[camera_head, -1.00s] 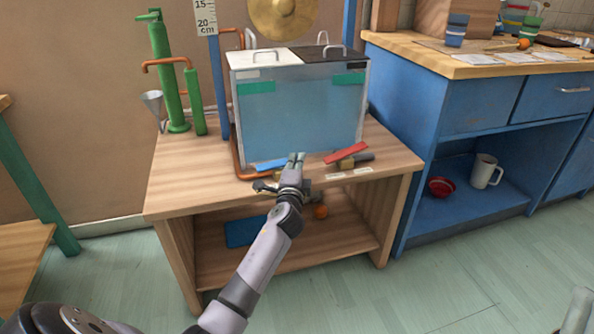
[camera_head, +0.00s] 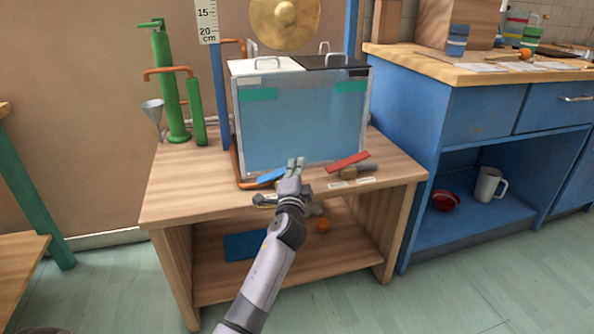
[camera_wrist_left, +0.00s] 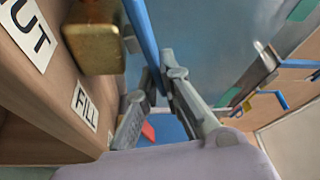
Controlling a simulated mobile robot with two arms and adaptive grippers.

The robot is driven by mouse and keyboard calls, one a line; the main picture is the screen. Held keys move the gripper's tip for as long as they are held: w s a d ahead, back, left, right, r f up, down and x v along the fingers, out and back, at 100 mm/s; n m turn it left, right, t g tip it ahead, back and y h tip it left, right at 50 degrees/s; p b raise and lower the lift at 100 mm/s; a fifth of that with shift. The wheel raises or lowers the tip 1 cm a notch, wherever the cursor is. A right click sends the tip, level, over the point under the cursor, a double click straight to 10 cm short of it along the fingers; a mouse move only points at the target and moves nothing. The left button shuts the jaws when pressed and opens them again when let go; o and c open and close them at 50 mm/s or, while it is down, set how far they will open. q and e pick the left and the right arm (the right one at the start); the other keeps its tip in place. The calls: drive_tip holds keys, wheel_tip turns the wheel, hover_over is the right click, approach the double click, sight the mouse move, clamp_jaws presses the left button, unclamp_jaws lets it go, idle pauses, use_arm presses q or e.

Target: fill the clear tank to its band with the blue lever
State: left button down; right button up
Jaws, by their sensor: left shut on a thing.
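The clear tank (camera_head: 310,130) stands on the wooden stand, with blue water inside. Green band marks (camera_head: 258,95) (camera_head: 351,87) sit near its top; the water surface looks close below them, but its exact level is hard to tell. The blue lever (camera_head: 268,176) is at the tank's front foot. My left gripper (camera_head: 295,165) is shut on the blue lever, which also shows between its fingers in the left wrist view (camera_wrist_left: 143,32). A FILL label (camera_wrist_left: 85,108) and a brass block (camera_wrist_left: 95,42) are beside it there. My right gripper is not in view.
A red lever (camera_head: 347,161) on a brass block lies right of the blue one. Green cylinders (camera_head: 168,90) and a funnel (camera_head: 153,112) stand left of the tank. A gong (camera_head: 284,22) hangs behind. A blue cabinet (camera_head: 470,150) stands close on the right.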

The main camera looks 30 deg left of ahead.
use_arm(q)
drive_tip(key=c, duration=1.8)
unclamp_jaws()
drive_tip(key=shift+o, duration=0.2)
drive_tip(key=v, duration=1.2)
drive_tip(key=shift+r, duration=0.1)
